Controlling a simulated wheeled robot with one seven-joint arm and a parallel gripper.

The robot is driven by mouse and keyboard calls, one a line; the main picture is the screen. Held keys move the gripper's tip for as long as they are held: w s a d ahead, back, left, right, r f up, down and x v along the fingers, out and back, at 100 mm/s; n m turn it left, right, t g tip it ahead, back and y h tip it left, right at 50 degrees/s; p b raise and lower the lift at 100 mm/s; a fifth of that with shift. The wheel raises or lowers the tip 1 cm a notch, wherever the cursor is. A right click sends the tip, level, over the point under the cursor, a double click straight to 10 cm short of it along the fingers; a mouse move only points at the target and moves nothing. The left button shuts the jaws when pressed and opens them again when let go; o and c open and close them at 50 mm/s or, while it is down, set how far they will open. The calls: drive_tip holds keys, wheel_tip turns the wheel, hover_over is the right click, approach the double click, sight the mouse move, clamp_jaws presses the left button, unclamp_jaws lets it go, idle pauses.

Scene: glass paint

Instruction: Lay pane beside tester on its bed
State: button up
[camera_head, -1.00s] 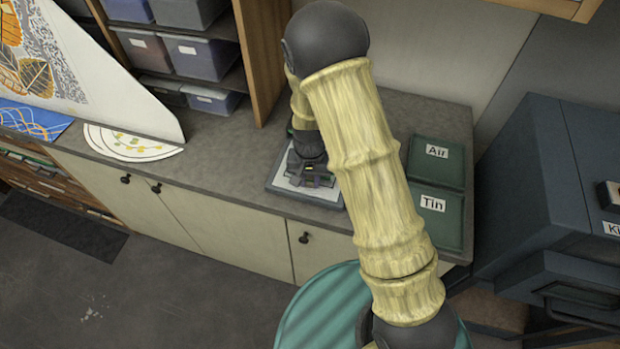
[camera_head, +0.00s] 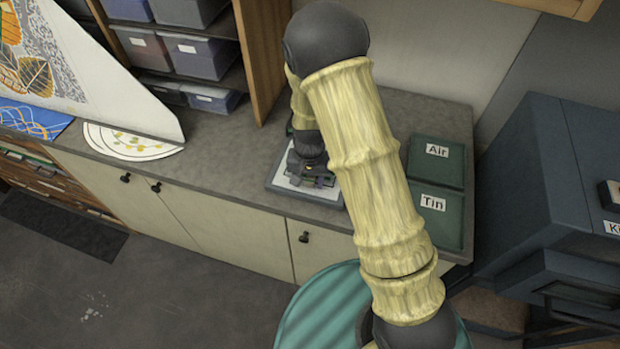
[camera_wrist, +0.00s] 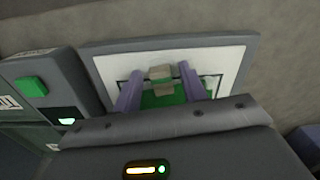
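A white board (camera_wrist: 115,68) with a grey rim lies on the counter; it also shows in the head view (camera_head: 281,180). On it, a green patch (camera_wrist: 165,98), seemingly the pane, shows with dark outline lines and a small beige block (camera_wrist: 160,73). My gripper (camera_wrist: 160,70) is over this board. Its two purple fingers stand apart, one each side of the block and patch, with gaps visible. My palm hides the near part. A dark box with a green button (camera_wrist: 30,88), likely the tester, stands left of the board in the wrist view.
Green beds labelled Air (camera_head: 437,168) and Tin (camera_head: 432,225) lie to the right on the counter (camera_head: 235,160). A dark kiln-like cabinet (camera_head: 550,190) stands right of them. Shelf bins (camera_head: 200,60) and a white painted fan shape (camera_head: 130,148) are at the left.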

idle(0.3)
wheel_tip(320, 180, up, 17)
drive_tip(key=b, duration=0.3)
drive_tip(key=shift+r, duration=0.2)
drive_tip(key=shift+d, duration=0.1)
idle(0.5)
drive_tip(key=s+d+f+t+b, duration=0.1)
drive_tip(key=s+d, duration=0.3)
drive_tip(key=s+d+f+n+b, duration=0.1)
drive_tip(key=s+d+f, duration=0.1)
drive_tip(key=s+d, duration=0.2)
drive_tip(key=s+d+f+n+t+b, duration=0.1)
drive_tip(key=s+d+f, duration=0.1)
drive_tip(key=s+d, duration=0.1)
drive_tip(key=shift+s+d+t, duration=0.3)
drive_tip(key=shift+s+d, duration=0.1)
drive_tip(key=shift+d, duration=0.3)
drive_tip(key=shift+s+r, duration=0.1)
drive_tip(key=shift+s, duration=0.1)
drive_tip(key=shift+w+d, duration=0.1)
drive_tip(key=shift+w, duration=0.05)
